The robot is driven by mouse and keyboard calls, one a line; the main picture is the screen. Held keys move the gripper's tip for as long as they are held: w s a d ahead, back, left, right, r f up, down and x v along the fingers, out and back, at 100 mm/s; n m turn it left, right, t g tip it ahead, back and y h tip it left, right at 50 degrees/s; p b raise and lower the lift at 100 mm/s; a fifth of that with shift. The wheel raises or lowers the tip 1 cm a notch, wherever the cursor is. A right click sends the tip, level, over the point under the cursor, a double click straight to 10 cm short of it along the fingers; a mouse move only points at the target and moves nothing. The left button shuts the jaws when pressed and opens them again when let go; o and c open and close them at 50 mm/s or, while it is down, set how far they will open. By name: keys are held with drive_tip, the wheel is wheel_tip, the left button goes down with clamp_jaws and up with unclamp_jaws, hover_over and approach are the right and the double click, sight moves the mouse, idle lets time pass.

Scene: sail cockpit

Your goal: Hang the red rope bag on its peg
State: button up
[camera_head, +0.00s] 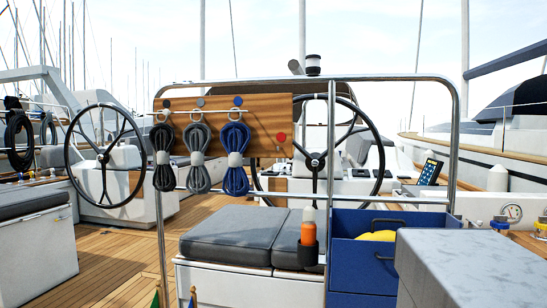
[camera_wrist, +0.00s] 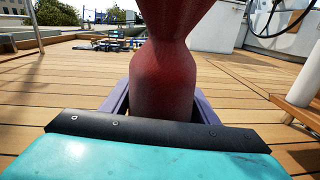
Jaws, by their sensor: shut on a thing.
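The red rope bag (camera_wrist: 175,85) fills the upper middle of the wrist view, narrow at its waist, its top cut off by the frame. My gripper (camera_wrist: 160,108) is shut on it, with a dark finger edge on each side of its lower part. Neither shows in the camera_head view. A wooden board (camera_head: 262,112) on the rail bears a red disc (camera_head: 281,137) near its right end. A small peg (camera_head: 279,149) shows just below the disc, with nothing hanging there.
Black (camera_head: 163,157), grey (camera_head: 198,158) and blue (camera_head: 236,158) rope coils hang left of the red disc. A steel rail (camera_head: 459,130) frames the board. Below are grey cushions (camera_head: 232,236), an orange bottle (camera_head: 308,231) and a blue box (camera_head: 362,267). Steering wheels stand behind.

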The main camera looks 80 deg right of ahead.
drive_tip(key=shift+r, duration=0.1)
drive_tip(key=w+a+r+n+y+p, duration=0.25)
drive_tip(key=w+a+r+p, duration=0.35)
drive_tip(key=r, duration=0.7)
drive_tip(key=w+a+r+n+g+y+p, duration=0.15)
drive_tip(key=w+a+r+y+p, duration=0.25)
drive_tip(key=a+r, duration=0.65)
drive_tip(key=w+a+r+n+y+p, duration=0.2)
drive_tip(key=w+a+r+y+p, duration=0.3)
drive_tip(key=r, duration=1)
drive_tip(key=a+r+n+g+y+p, duration=0.6)
drive_tip(key=a+r+p, duration=0.8)
drive_tip(key=a+r, duration=1.3)
wheel_tip(320, 180, up, 4)
drive_tip(key=shift+s+r+n+p, duration=0.15)
drive_tip(key=shift+s+n+p, duration=0.2)
drive_tip(key=shift+s, duration=0.1)
drive_tip(key=shift+s+a, duration=0.1)
drive_tip(key=shift+s, duration=0.05)
